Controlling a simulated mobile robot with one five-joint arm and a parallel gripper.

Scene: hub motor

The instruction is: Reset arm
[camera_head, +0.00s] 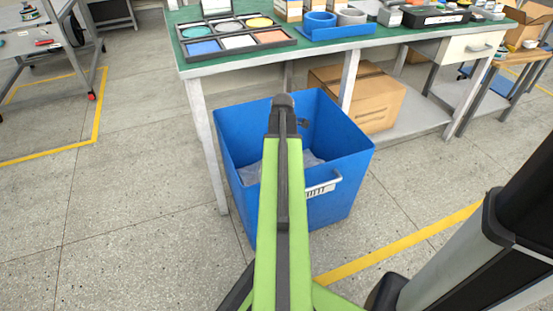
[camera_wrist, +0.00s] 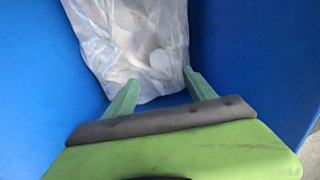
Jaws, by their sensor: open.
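My green arm reaches out over a blue bin (camera_head: 345,165) in the head view. In the wrist view my gripper (camera_wrist: 160,77) points down into the bin, between its blue walls (camera_wrist: 38,75). Its two green fingers are spread apart with nothing between them. A crumpled clear plastic bag (camera_wrist: 120,40) with pale round shapes lies in the bin beyond the fingertips. I cannot tell how far the fingers are above it. In the head view the arm hides most of the bin's inside and the gripper's fingers.
A green-topped workbench (camera_head: 350,48) stands behind the bin, with a sorting tray (camera_head: 290,42) and a blue tray (camera_head: 338,33) on it. A cardboard box (camera_head: 375,97) sits on the shelf below. A metal table stands at far left. The floor left of the bin is clear.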

